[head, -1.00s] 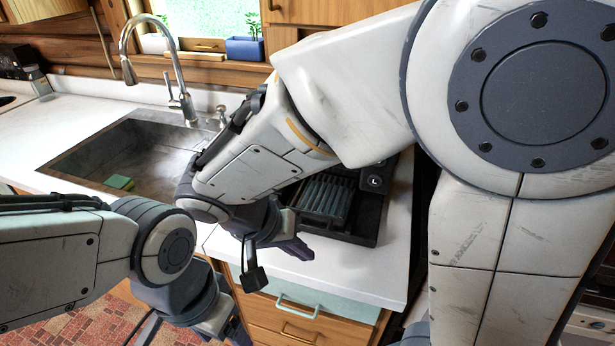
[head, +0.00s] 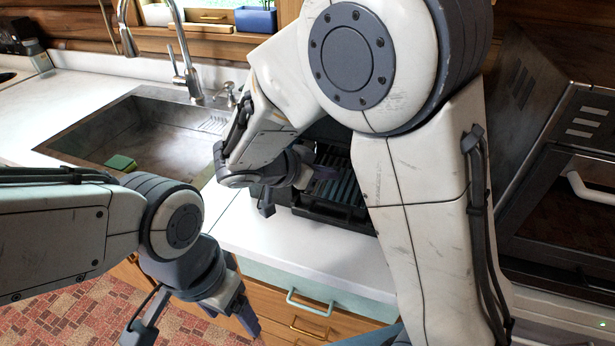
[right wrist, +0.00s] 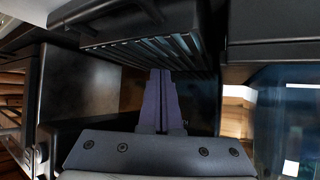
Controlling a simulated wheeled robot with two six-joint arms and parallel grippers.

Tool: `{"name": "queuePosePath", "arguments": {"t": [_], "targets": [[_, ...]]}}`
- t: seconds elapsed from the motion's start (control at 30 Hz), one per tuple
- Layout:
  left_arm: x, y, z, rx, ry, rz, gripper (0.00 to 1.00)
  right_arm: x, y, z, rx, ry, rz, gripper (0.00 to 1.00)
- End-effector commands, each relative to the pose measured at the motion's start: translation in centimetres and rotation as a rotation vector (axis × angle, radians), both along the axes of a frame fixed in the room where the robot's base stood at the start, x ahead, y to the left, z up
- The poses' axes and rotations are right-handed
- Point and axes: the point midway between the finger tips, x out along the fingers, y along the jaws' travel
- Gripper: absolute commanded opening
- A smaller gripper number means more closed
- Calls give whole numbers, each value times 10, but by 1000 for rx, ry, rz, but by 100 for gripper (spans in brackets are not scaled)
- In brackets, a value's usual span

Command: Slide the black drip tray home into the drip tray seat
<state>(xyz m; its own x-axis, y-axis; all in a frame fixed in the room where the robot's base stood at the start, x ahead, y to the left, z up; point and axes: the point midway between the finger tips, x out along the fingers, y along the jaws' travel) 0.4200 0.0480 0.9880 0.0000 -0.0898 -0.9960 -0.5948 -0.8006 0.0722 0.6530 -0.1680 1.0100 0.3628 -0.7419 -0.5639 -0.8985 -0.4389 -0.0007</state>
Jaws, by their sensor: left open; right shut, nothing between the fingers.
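The black drip tray (head: 342,188), with its slatted grille, is on the counter, partly hidden behind my right arm. In the right wrist view its slats (right wrist: 145,50) run across the top. The black surround (head: 335,216) shows at its front; the seat itself is mostly hidden, and I cannot tell how far in the tray is. My right gripper (head: 328,172) is shut and empty over the tray area in the head view. In the right wrist view its fingertips (right wrist: 161,73) are close to the slats; contact is unclear. My left gripper (head: 198,330) is open and empty, low in front of the counter.
The sink (head: 150,140) with a green sponge (head: 120,162) lies left of the tray. The faucet (head: 188,70) stands behind it. An oven (head: 565,170) stands at the right. The white counter (head: 290,245) is clear in front of the tray.

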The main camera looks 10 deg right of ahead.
Motion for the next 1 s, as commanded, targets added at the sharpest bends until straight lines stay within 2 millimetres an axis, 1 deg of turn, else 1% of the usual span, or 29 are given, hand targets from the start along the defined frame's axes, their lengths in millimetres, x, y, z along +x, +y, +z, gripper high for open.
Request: {"name": "queuePosePath", "arguments": {"t": [0.03, 0.17, 0.23, 0.27, 0.3, 0.5, 0.87, 1.0], "targets": [[0, 0, 7, 0, 0, 0, 77, 4, -12, 3, 0, 2, -6, 0], [0, 0, 15, 0, 0, 0, 77, 16, -35, 3, 0, 3, -6, 0], [0, 0, 25, 0, 0, 0, 77, 15, -33, -6, -3, 11, 4, 0], [0, 0, 11, -1, -1, 0, 77, 16, -32, -15, 1, 3, 3, 0], [0, 0, 4, -1, -1, 0, 77, 16, -32, -17, 2, -1, 2, 0], [0, 0, -4, 1, 1, 0, 77, 17, -30, -18, 3, 1, 4, 0], [0, 0, -4, 0, 0, 0, 77, 15, -30, -20, 5, 7, 4, 0], [0, 0, -13, 0, 0, 0, 77, 14, -27, -24, 7, 7, 4, 0]]}}
